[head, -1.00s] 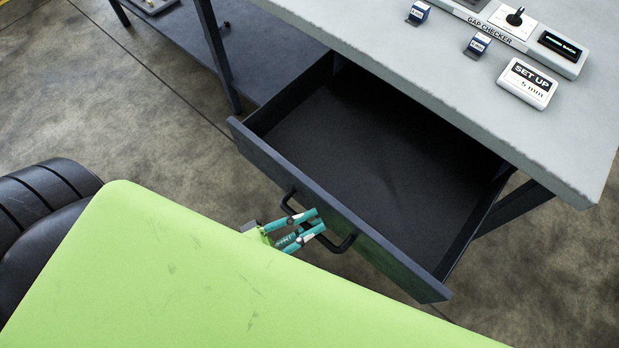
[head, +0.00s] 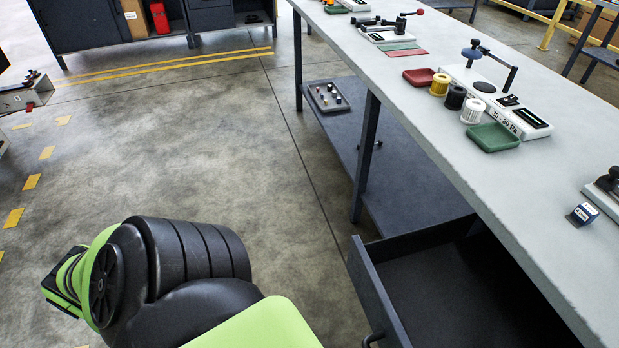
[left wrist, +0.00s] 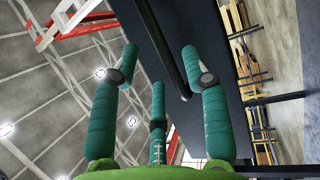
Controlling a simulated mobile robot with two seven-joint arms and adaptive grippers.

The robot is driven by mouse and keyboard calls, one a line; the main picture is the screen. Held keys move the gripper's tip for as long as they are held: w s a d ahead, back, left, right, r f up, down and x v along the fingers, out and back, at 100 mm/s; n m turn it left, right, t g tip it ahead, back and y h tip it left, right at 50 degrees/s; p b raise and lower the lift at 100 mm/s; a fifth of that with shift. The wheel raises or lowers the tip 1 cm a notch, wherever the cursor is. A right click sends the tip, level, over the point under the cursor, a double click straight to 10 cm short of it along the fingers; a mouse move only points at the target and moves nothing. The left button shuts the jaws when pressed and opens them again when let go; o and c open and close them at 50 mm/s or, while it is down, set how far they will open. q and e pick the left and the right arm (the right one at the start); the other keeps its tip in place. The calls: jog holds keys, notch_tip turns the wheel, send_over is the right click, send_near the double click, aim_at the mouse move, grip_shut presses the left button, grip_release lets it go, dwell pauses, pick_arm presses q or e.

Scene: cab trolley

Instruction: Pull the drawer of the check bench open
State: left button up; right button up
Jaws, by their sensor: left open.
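The dark drawer (head: 455,295) of the check bench (head: 470,130) stands pulled out at the lower right of the head view, empty in the part that shows. Its front panel (head: 378,295) faces left, and only an end of its black handle (head: 372,340) shows at the bottom edge. In the left wrist view the handle bar (left wrist: 163,45) runs between the teal fingers of my left gripper (left wrist: 160,52), close to the drawer front (left wrist: 222,60). The fingers are spread open. The head view does not show my left gripper. My right gripper is in neither view.
The bench top carries gauges, a red tray (head: 419,76), a green tray (head: 493,137) and small rolls. A dark lower shelf (head: 400,170) holds a small tray (head: 328,97). Cabinets (head: 100,25) stand at the back. The floor left of the bench is clear.

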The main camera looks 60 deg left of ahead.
pick_arm(q)
jog(key=v, duration=0.7)
dwell(0.4)
